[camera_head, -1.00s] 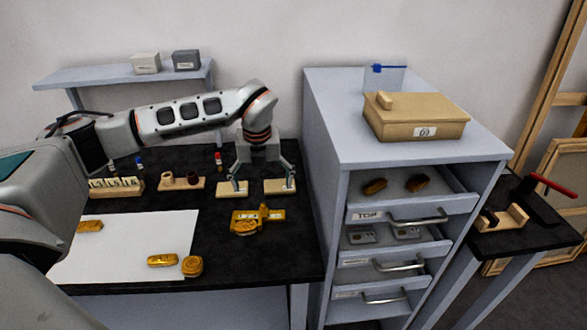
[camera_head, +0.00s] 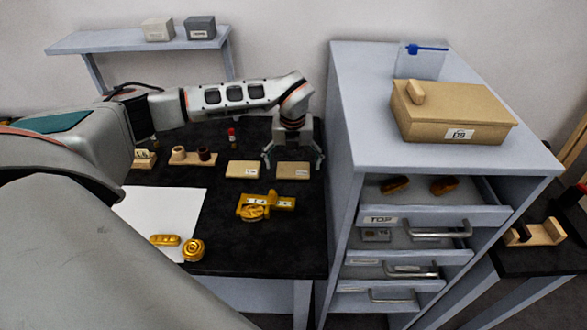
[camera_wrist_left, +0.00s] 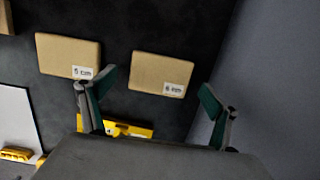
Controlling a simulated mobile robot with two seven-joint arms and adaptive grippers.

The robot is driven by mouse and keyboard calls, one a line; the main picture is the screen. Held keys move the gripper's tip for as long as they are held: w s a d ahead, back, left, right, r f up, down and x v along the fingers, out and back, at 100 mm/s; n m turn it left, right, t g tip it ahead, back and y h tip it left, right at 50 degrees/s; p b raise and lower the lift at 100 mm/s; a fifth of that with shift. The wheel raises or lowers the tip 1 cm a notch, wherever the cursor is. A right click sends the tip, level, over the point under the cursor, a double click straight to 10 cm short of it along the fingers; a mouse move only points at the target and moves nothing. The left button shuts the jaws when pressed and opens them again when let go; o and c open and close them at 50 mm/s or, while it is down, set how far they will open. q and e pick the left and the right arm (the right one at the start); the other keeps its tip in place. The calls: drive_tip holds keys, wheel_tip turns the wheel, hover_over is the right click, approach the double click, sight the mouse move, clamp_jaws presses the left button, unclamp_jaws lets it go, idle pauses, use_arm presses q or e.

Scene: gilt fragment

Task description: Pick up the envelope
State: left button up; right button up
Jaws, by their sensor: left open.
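Two flat tan envelopes with white labels lie side by side on the black tabletop, the left envelope (camera_head: 242,169) and the right envelope (camera_head: 291,173). In the left wrist view the left envelope (camera_wrist_left: 66,52) and the right envelope (camera_wrist_left: 158,70) both show whole. My left gripper (camera_head: 293,161) is open and empty, with its fingers to either side of the right envelope. In the left wrist view my left gripper (camera_wrist_left: 156,86) has its fingertips widely apart, with the right envelope between and beyond them. I cannot tell the exact height above it. My right gripper is not in view.
A grey drawer cabinet (camera_head: 345,150) stands close right of the envelopes, its top drawer (camera_head: 440,218) pulled out. A gold piece (camera_head: 262,204) lies in front of them. A wooden holder (camera_head: 193,157) stands to the left, and a white sheet (camera_head: 165,207) lies front left.

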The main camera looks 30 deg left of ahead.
use_arm(q)
drive_tip(key=shift+w+f, duration=0.1)
drive_tip(key=shift+f, duration=0.5)
drive_tip(key=c, duration=1)
drive_tip(key=shift+r, duration=0.15)
